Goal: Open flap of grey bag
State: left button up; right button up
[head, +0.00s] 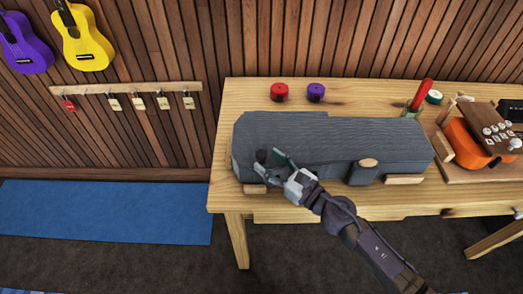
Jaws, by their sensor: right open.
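The grey bag (335,135) lies lengthwise on the wooden table. A grey tab with a light wooden piece (368,162) at its top hangs on its front side, right of the middle. More light wooden pieces show low at its front left and front right. I cannot make out a raised flap; the top looks flat. My right gripper (273,158) is open at the bag's front left. It hides part of the bag there, and I cannot tell if it touches it. My left gripper is not in view.
On the table (225,180), a red (279,92) and a purple round item (315,92) stand behind the bag. A red-handled tool (421,94) and an orange-and-brown object (475,143) stand at the right. Ukuleles and a hook rail (130,88) hang on the wall.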

aim_at(262, 156)
jog(key=shift+x, duration=1.75)
jog(key=shift+s, duration=0.1)
grip_shut()
